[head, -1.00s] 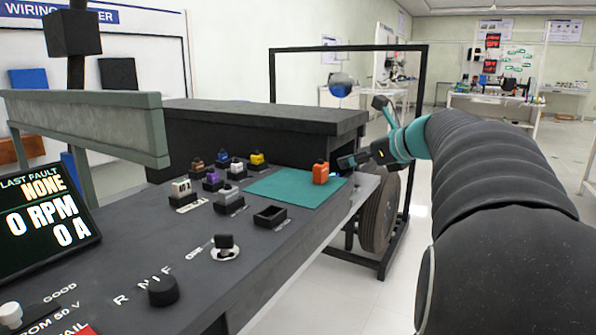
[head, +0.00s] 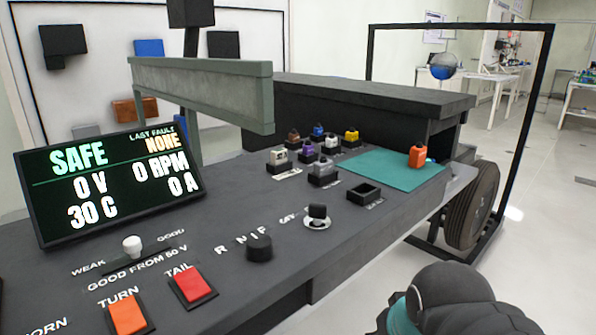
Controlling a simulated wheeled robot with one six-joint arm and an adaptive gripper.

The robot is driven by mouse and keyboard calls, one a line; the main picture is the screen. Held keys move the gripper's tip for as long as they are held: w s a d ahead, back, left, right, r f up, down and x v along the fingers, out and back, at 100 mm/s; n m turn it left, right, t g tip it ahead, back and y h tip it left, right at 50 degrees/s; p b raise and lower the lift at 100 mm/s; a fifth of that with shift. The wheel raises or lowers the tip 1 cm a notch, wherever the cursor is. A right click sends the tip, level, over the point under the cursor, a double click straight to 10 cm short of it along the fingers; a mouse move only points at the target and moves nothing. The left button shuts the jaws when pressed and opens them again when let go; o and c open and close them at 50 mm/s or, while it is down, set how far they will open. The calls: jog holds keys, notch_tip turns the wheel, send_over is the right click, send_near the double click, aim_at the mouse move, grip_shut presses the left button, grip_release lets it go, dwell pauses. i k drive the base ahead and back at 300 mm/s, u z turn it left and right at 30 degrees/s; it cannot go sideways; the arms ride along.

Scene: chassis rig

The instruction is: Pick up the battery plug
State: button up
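An orange block (head: 417,156) with a small dark top stands upright at the right end of a teal mat (head: 385,172) on the bench. No readable label tells whether it is the battery plug. Several similar blocks stand left of the mat, among them a yellow one (head: 351,138), a purple one (head: 307,153) and a grey one (head: 323,173). An empty black square holder (head: 363,194) sits in front of the mat. Only a black and teal part of my arm shows at the lower right; my gripper is out of view.
The dark bench (head: 215,215) carries a screen (head: 112,182) reading SAFE and 0 V, a black knob (head: 259,248), a key-like switch (head: 317,217) and buttons. A grey-green rail (head: 200,95) stands over its back. A wheel (head: 470,208) and black frame (head: 538,110) stand right.

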aim_at(325, 166)
jog(key=u, duration=2.15)
jog(key=k, duration=1.05)
jog(key=z, duration=0.45)
jog(key=i, duration=0.4)
